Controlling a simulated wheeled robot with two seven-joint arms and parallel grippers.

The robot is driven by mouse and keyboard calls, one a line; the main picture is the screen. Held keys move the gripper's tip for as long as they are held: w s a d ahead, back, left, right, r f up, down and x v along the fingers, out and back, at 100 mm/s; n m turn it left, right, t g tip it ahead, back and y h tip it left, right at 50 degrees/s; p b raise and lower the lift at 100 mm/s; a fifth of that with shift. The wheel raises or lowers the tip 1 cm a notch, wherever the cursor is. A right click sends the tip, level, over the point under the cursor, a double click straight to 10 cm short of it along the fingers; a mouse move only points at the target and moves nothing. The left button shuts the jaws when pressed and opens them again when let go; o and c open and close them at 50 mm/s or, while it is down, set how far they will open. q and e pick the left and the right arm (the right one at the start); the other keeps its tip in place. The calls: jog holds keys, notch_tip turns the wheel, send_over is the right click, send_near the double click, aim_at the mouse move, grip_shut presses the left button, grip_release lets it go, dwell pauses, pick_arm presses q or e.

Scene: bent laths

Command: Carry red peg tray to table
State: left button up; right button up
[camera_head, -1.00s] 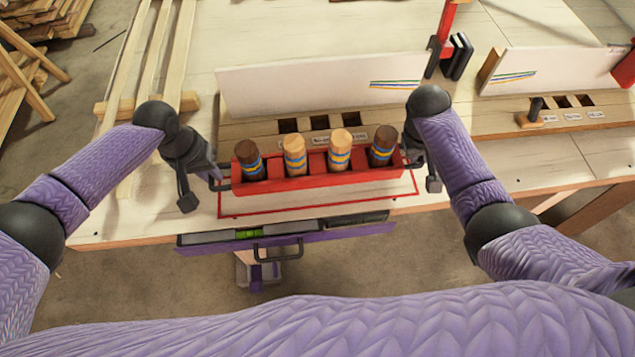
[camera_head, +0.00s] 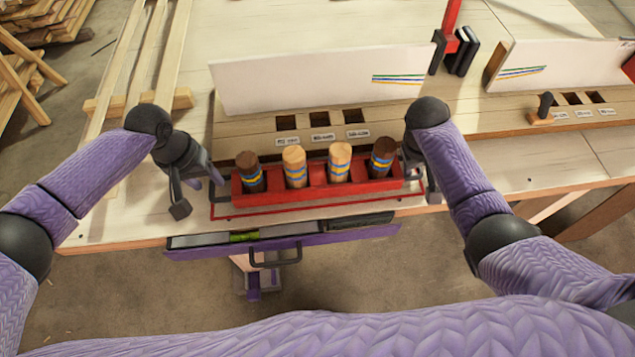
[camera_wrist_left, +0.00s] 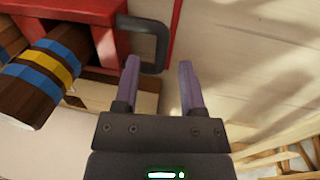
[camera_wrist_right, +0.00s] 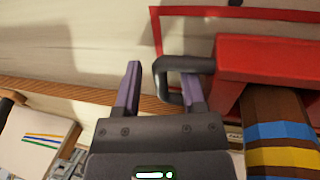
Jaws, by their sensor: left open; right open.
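The red peg tray (camera_head: 318,188) sits on the table (camera_head: 130,215), inside a red outlined rectangle (camera_head: 320,210). Several round wooden pegs (camera_head: 295,165), light and dark with blue and yellow bands, stand in it. My left gripper (camera_head: 197,187) is open and empty, just left of the tray. In the left wrist view the dark left handle (camera_wrist_left: 152,45) lies beside and beyond its left finger, apart from the jaws' middle. My right gripper (camera_wrist_right: 163,72) is open at the right handle (camera_wrist_right: 172,66); one finger overlaps the handle's loop. Whether it touches is unclear.
Behind the tray, a wooden block with dark slots (camera_head: 321,137) and a white board (camera_head: 320,80) stand close. An open purple drawer (camera_head: 340,236) juts out below the front edge. Laths (camera_head: 140,60) lie at the left.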

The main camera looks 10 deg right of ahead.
jog(key=shift+a+r, duration=0.1)
jog(key=shift+r, duration=0.2)
pick_arm(q)
notch_tip(320, 180, up, 10)
jog(key=a, duration=0.1)
jog(key=shift+a, duration=0.35)
pick_arm(e)
jog(key=v, duration=1.1)
jog(key=shift+r, duration=0.2)
pick_arm(q)
jog(key=shift+s+f, duration=0.1)
jog(key=shift+s, duration=0.1)
